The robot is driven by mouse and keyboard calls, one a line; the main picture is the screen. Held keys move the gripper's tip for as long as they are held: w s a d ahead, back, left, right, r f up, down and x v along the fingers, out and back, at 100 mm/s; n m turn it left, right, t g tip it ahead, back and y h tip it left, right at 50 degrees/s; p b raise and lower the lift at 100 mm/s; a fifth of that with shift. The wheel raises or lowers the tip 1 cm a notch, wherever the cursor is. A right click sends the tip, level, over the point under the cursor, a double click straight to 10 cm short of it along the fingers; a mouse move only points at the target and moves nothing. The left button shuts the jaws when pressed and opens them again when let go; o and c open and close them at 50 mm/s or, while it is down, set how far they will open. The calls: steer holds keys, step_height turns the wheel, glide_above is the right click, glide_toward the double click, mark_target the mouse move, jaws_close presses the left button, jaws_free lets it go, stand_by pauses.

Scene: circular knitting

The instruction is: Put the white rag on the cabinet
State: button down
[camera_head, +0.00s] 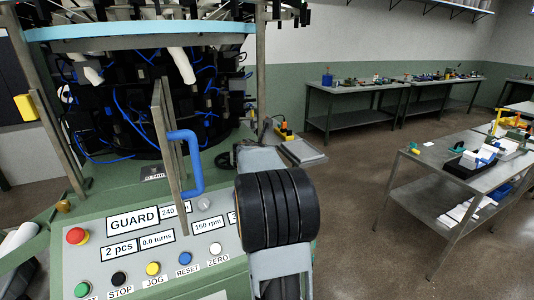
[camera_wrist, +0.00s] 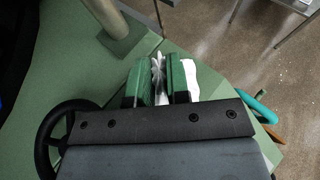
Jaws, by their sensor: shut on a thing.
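In the wrist view my gripper (camera_wrist: 161,80) has its green fingers closed on the white rag (camera_wrist: 158,70). Part of the white rag shows between the fingers, and more white shows just right of the right finger. Below the fingers is a green machine top near its edge; I cannot tell whether the rag touches it. In the head view my arm hides the gripper and the rag. I cannot surely pick out the cabinet in either view; a low grey flat-topped thing (camera_head: 303,151) stands behind my arm.
The knitting machine's control panel (camera_head: 150,255) and blue handle (camera_head: 188,160) are left of my arm. A black handwheel (camera_wrist: 50,135) is left of the gripper. A steel bench (camera_head: 440,172) with items stands right. Floor between is clear.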

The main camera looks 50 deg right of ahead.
steer(key=shift+f, duration=0.15)
steer(key=c, duration=1.1)
jaws_free()
steer(key=shift+a+r, duration=0.15)
steer(key=shift+r, duration=0.15)
steer(key=v, duration=1.1)
steer(key=shift+s+a, duration=0.25)
steer(key=shift+a, duration=0.05)
